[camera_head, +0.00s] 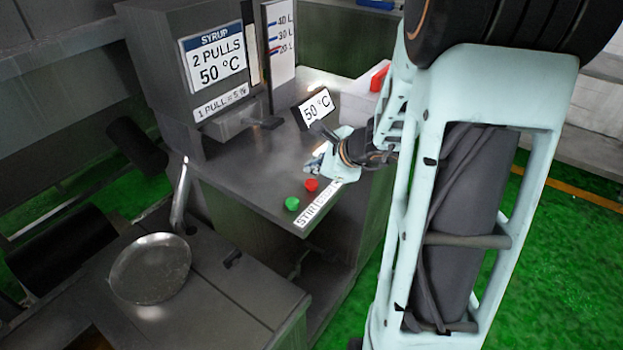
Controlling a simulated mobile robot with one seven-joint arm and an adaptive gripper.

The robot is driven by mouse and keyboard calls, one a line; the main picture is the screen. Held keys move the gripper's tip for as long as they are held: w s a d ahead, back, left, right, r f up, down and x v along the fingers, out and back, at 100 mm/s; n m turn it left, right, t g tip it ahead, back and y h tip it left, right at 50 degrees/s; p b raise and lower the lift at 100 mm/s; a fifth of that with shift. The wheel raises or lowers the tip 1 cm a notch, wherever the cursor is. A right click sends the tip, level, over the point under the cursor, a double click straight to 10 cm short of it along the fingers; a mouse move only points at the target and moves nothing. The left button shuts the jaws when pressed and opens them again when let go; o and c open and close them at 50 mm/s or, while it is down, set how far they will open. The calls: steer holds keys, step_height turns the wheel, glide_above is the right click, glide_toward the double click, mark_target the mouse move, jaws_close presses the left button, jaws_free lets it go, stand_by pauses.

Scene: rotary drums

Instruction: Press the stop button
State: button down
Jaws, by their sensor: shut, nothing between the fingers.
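A red button (311,185) and a green button (292,204) stand near the front edge of the dark grey counter (240,180). A white label reading "STIR" (318,203) lies beside them, its far end partly hidden by my arm. No "stop" wording is legible. My gripper (318,160) is shut and empty, just behind and above the red button. It appears apart from both buttons, though its fingertips are small and partly hidden by my wrist.
A syrup dispenser (190,70) reading "2 PULLS 50 °C" stands at the back left. A "50 °C" sign (317,107) is behind my gripper. A round metal pan (150,269) lies at lower left. My arm fills the right side.

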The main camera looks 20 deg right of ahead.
mark_target(313, 184)
steer(key=shift+r+p, duration=1.05)
steer(key=shift+r, duration=0.65)
